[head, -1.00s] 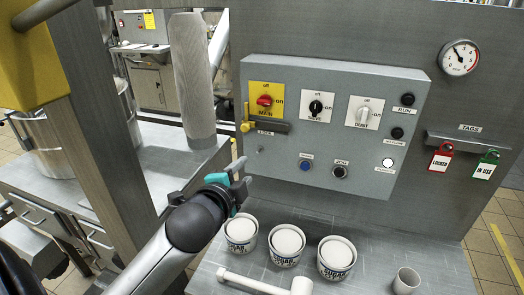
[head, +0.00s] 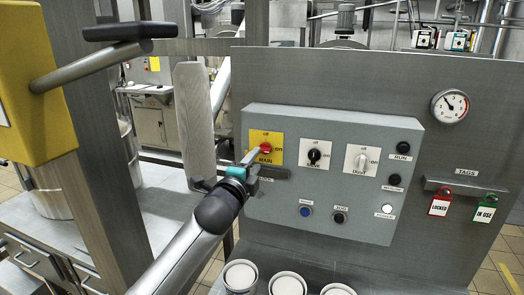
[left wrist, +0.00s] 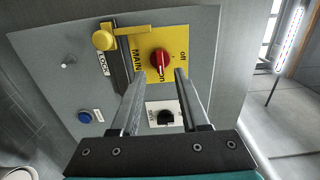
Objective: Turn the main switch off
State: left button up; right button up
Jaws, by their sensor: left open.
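The main switch (head: 266,148) is a red knob on a yellow plate at the upper left of the grey control box. It also shows in the left wrist view (left wrist: 160,61), where its pale mark seems to point toward "on". My left gripper (head: 254,156) is open in front of the yellow plate, close to the knob. In the left wrist view its two fingers (left wrist: 159,76) point at the knob, one on either side of it in the picture. Contact cannot be told. My right gripper is not in view.
A yellow knob (left wrist: 104,40) on the dark lock bar (left wrist: 117,65) stands beside the yellow plate. The valve switch (head: 314,156) and another switch (head: 360,161) sit to the right. Several white tubs (head: 288,284) stand below. Red (head: 439,206) and green tags hang at right.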

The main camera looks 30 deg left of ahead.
aim_at(263, 151)
pick_arm(q)
jog(key=shift+p+x, duration=0.4)
jog(key=shift+x, duration=2.7)
grip_shut()
